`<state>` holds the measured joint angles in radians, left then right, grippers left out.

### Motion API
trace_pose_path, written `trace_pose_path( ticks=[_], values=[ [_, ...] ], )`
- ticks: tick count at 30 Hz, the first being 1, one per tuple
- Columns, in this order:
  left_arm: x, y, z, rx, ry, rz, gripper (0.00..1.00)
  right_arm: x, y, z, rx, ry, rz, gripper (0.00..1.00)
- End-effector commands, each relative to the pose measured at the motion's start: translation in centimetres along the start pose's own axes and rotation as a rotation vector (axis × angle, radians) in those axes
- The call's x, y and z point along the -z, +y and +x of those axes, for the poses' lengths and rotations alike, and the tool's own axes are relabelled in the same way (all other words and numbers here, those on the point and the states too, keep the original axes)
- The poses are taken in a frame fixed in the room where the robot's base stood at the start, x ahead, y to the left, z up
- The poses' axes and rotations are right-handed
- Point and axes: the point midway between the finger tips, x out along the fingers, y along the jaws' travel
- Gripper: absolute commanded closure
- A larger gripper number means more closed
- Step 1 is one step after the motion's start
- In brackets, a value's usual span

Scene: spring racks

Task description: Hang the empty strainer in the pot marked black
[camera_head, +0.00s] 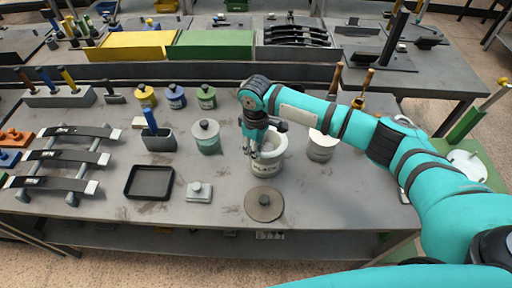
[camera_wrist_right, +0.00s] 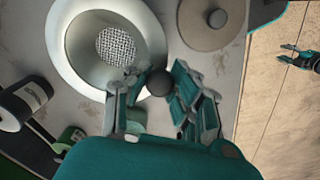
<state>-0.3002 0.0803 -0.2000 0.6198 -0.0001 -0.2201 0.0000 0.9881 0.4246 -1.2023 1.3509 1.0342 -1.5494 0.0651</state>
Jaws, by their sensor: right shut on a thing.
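My right gripper (camera_head: 256,152) points down at the pot's left side. In the wrist view its fingers (camera_wrist_right: 155,100) are closed around a part by a dark round knob (camera_wrist_right: 159,82), at the rim; the exact grip is partly hidden. My left gripper (camera_wrist_right: 292,53) appears small in the wrist view, fingers apart, over the floor.
A round grey lid (camera_head: 264,204) lies just in front of the pot. A black tray (camera_head: 150,182), a small knobbed block (camera_head: 199,191) and a blue-handled tool in a holder (camera_head: 158,138) are further left.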

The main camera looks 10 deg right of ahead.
Motion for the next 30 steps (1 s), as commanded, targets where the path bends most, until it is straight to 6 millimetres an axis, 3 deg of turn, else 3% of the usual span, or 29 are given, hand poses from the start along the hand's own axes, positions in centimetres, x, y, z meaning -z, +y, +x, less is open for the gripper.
trace_pose_path(
  ticks=[30],
  values=[
    [0.11, -0.03, -0.91, 0.0, 0.0, 0.0, 0.6, 0.0, 0.01, -0.04, 0.0, 0.001, 0.0, 1.0]
  ],
)
